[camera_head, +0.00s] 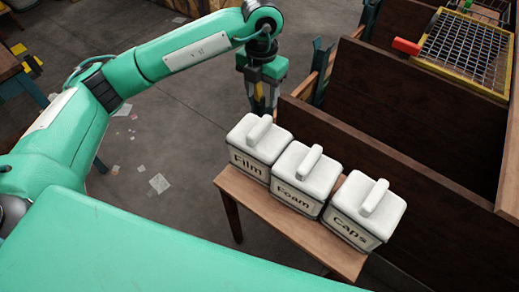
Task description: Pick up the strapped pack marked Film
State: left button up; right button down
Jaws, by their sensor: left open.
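The white pack marked Film (258,143) stands upright at the left end of a row of three on a small wooden bench (243,190). My left gripper (262,108) points down just behind the Film pack in the picture, open and apparently empty. Its fingertips are partly hidden near the pack's top edge. My right gripper is not in view.
Brown wooden panels (400,150) rise close behind the packs. A yellow-framed wire mesh (462,52) with a red block (406,46) is at the upper right. Paper scraps (159,184) lie on the grey floor, which is mostly clear left of the bench.

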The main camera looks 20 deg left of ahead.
pick_arm(q)
jog(key=p, duration=0.2)
send_over(260, 125)
jog(key=f, duration=0.8)
jog(key=shift+s+d, duration=0.25)
jog(key=shift+s, duration=0.15)
jog(key=shift+f+p, duration=0.4)
jog(key=shift+p, duration=0.05)
jog(key=f, duration=0.1)
jog(key=f+p, duration=0.2)
jog(key=f, duration=0.1)
jog(key=shift+w+a+f, duration=0.1)
jog(key=shift+w+a, duration=0.2)
jog(key=shift+f, duration=0.2)
grip_shut()
jog(key=shift+w+r, duration=0.1)
jog(key=shift+r, duration=0.05)
